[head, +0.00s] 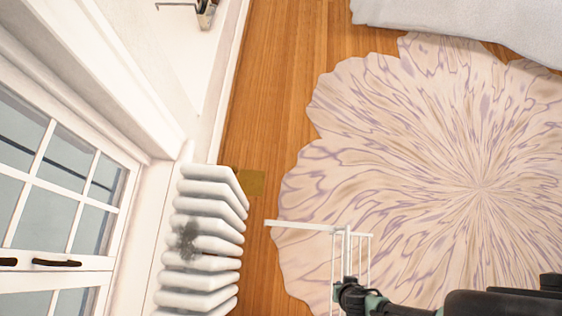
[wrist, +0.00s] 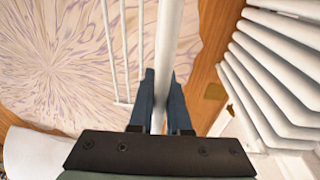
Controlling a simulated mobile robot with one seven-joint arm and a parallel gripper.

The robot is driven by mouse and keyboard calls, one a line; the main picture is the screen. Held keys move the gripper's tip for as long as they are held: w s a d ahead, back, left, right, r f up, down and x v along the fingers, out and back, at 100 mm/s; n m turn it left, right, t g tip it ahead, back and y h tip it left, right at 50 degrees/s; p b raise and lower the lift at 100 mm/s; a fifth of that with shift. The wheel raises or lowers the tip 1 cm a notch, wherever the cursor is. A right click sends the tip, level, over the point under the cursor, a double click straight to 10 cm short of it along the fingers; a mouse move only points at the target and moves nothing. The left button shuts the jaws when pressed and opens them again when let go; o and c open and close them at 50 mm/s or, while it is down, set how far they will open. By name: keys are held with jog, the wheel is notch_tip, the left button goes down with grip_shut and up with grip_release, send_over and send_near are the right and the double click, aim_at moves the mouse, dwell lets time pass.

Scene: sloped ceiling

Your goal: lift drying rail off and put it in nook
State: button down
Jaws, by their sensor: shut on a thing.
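The drying rail (head: 312,227) is a white frame of thin bars. In the head view it is off the radiator, to its right, over the wooden floor and the rug's edge. My gripper (head: 347,287) is at its lower part in that view. In the wrist view, my gripper's blue fingers (wrist: 163,78) are shut around a thick white bar of the rail (wrist: 172,35), with thinner bars to its left. The white radiator (head: 212,245) stands under the window, with a dark smudge on its ribs. I cannot tell which place is the nook.
A yellowish square patch (head: 250,182) lies on the wooden floor (head: 275,100) by the radiator's far end. A petal-edged rug (head: 430,150) covers the right. A pale bed or cover (head: 470,15) is at top right. A white window (head: 60,180) and wall bound the left.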

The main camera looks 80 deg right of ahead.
jog(key=s+r, duration=0.2)
jog(key=s, duration=1.1)
jog(key=shift+s+r, duration=0.25)
jog(key=shift+r, duration=0.1)
dwell(0.5)
